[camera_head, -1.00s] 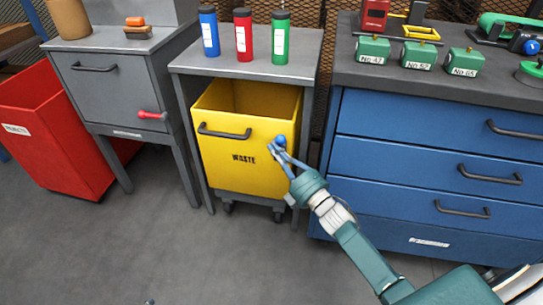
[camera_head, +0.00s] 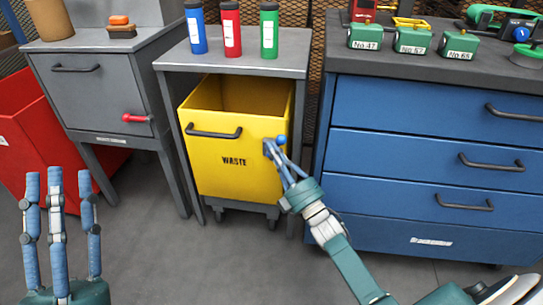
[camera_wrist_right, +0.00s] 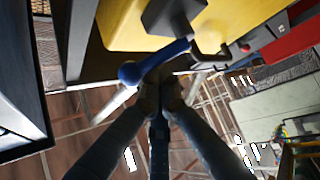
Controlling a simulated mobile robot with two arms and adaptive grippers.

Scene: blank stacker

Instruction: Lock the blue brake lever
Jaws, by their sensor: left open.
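The blue brake lever shows in the head view as a blue ball knob (camera_head: 281,139) at the right side of the yellow waste bin (camera_head: 235,173). In the right wrist view the lever (camera_wrist_right: 158,60) slants from a dark bracket down left to its ball. My right gripper (camera_head: 277,150) is just below the knob. In the right wrist view its fingertips (camera_wrist_right: 160,92) are drawn together close to the lever; nothing shows between them, and contact cannot be told. My left gripper (camera_head: 57,180) is open and empty at lower left, fingers pointing up, far from the lever.
The bin stands under a grey table (camera_head: 235,62) bearing several bottles. A blue drawer cabinet (camera_head: 420,120) is close on the right. A grey cabinet (camera_head: 90,95) with a red handle and a red bin (camera_head: 40,160) are on the left. The floor in front is clear.

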